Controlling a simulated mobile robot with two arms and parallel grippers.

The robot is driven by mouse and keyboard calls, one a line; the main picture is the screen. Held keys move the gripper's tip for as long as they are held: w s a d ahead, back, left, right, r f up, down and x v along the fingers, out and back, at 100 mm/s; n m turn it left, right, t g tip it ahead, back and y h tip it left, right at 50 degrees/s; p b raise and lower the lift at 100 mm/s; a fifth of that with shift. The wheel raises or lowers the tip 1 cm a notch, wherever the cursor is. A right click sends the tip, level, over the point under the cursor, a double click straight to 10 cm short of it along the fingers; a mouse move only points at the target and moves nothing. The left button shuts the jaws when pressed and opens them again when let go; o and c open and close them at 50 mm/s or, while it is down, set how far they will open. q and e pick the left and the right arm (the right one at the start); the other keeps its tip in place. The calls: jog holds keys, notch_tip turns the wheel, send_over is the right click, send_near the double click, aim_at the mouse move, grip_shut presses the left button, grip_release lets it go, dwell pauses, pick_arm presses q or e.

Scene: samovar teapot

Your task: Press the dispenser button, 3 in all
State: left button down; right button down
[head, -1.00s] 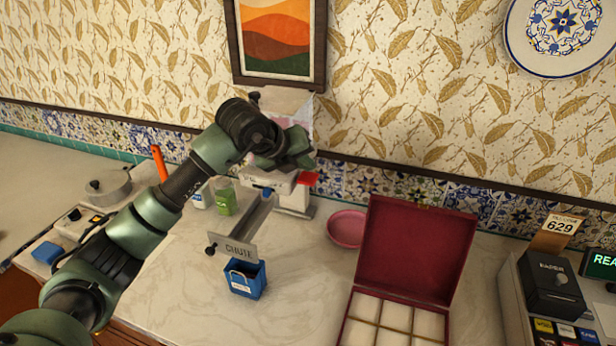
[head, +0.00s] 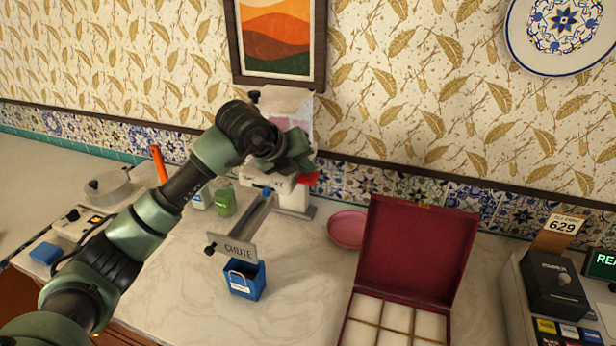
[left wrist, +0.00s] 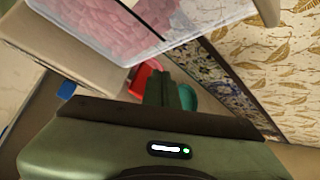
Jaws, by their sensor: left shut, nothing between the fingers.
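The dispenser (head: 291,196) is a white machine against the tiled wall, with a clear hopper (head: 288,102) above it. In the left wrist view the hopper (left wrist: 150,22) holds pink contents. A red part (head: 309,179), apparently the button, shows at the dispenser's right side; it also shows in the left wrist view (left wrist: 146,76). My left gripper (head: 304,163) is shut and empty, just above the red part in the head view. Its fingers (left wrist: 163,88) overlap the red part's right edge in the wrist view; I cannot tell whether they touch. My right gripper is not in view.
A pink dish (head: 347,229) and an open red box (head: 417,246) stand to the right. A green jar (head: 223,200) stands left of the chute. The front middle counter is clear.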

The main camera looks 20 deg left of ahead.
aim_at(306, 178)
pick_arm(q)
jog(key=shift+f+b, duration=1.25)
jog(key=shift+f, duration=0.15)
dwell(0.8)
jog(key=shift+r+p, duration=0.8)
jog(key=shift+r, duration=0.95)
jog(key=shift+r, duration=0.1)
jog(key=shift+r+p, duration=1.45)
jog(key=shift+r, duration=1)
